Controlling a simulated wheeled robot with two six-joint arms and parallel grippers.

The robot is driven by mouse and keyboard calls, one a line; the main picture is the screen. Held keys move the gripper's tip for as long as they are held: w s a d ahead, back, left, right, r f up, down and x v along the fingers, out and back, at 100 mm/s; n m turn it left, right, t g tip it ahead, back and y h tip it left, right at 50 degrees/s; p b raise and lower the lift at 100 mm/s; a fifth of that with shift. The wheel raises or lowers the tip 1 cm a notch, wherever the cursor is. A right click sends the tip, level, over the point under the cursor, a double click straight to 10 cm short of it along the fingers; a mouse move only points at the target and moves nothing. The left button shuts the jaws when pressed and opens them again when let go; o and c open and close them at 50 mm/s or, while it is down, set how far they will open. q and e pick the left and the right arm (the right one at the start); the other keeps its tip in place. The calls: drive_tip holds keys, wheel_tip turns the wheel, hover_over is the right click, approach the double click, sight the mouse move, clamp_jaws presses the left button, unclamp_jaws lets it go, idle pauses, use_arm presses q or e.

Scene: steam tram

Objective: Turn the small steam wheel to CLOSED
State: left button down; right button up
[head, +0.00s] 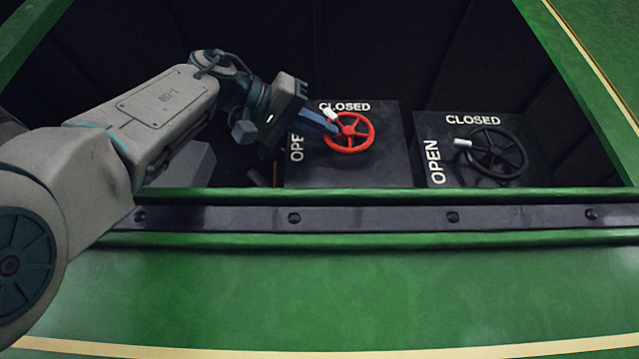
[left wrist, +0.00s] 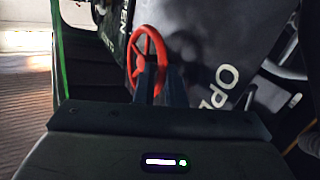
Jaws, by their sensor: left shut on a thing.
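The red wheel (head: 360,146) is the smaller of two handwheels. It sits on a dark panel with OPEN at its left and CLOSED above it. Its white knob (head: 330,115) points to the upper left, between the two words. My left gripper (head: 332,128) reaches in from the left and is shut on the left side of the red wheel. In the left wrist view the fingers (left wrist: 158,84) meet the near part of the red rim (left wrist: 138,45); I cannot see exactly how they grip it. My right gripper is not in view.
A larger black wheel (head: 497,152) with a white knob stands on its own OPEN/CLOSED panel at the right. A green wall with a dark riveted rail (head: 370,218) runs across in front of both panels. Dark walls enclose the recess.

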use_arm(q)
drive_tip(key=shift+d+r+m+g+y+p, duration=0.1)
drive_tip(key=shift+r+m+g+y+p, duration=0.2)
drive_tip(key=shift+r+m+y+p, duration=1.25)
drive_tip(key=shift+d+f+n+g+y+p, duration=0.15)
drive_tip(key=shift+f+n+g+y+p, duration=0.3)
drive_tip(key=shift+p, duration=2.45)
drive_tip(key=shift+d+r+m+g+y+p, duration=0.15)
drive_tip(key=shift+r+m+y+p, duration=0.8)
drive_tip(key=shift+p, duration=1.3)
drive_tip(key=shift+s+f+n+y, duration=0.1)
drive_tip(key=shift+f+n+y, duration=0.15)
drive_tip(key=shift+n, duration=0.2)
drive_tip(key=c, duration=1.6)
unclamp_jaws()
drive_tip(key=shift+o, duration=0.4)
